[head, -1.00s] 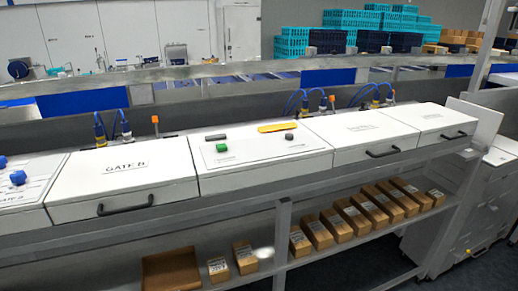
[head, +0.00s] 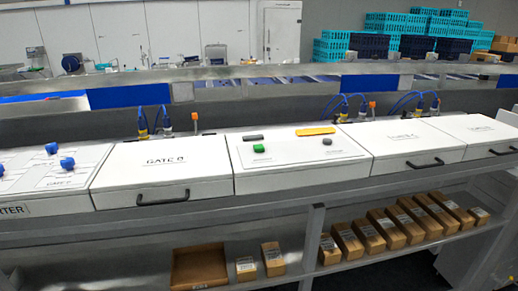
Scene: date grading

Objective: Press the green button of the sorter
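The green button (head: 259,148) is a small raised block on the sloped white control panel (head: 300,158) of the sorter, right of the middle in the head view. A dark grey bar (head: 253,137) lies behind it. Nothing covers the button. Neither of my grippers shows in the head view.
A white GATE B box (head: 161,170) with a black handle adjoins the panel on the left, and a panel with blue knobs (head: 67,163) lies beyond it. More white lidded boxes (head: 415,143) continue right. A lower shelf holds several cardboard boxes (head: 351,243). Blue cables stand behind.

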